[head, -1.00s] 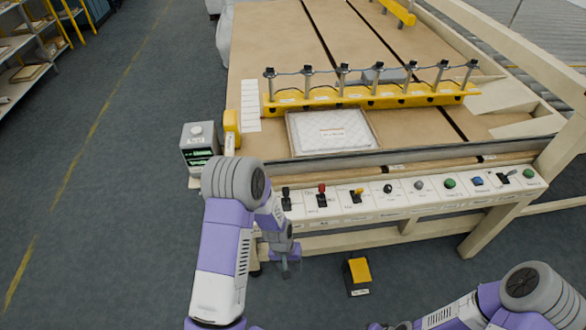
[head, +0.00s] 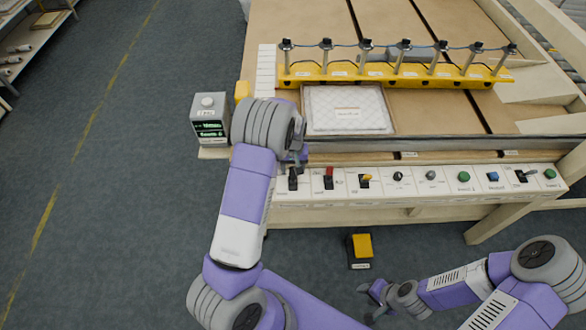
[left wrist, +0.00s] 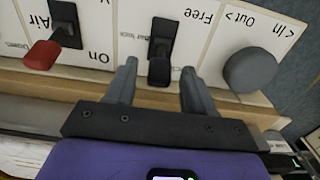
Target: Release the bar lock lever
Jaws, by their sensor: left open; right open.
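The black lever (head: 293,178) with the "Free" label is on the left part of the white control panel (head: 413,186). In the left wrist view, this lever's dark grip (left wrist: 159,72) lies between the two fingers of my left gripper (left wrist: 158,78). The fingers are open, with a gap visible on each side of the grip. In the head view my left gripper (head: 297,158) is partly hidden by its own wrist. My right gripper (head: 367,301) is open and empty, low over the floor in front of the machine.
A red lever (head: 329,177) sits beside the black one and also shows in the left wrist view (left wrist: 42,55). A round grey knob (left wrist: 250,71) is on its other side. A yellow lever (head: 366,178), knobs and buttons continue rightward. A yellow pedal (head: 362,246) stands on the floor.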

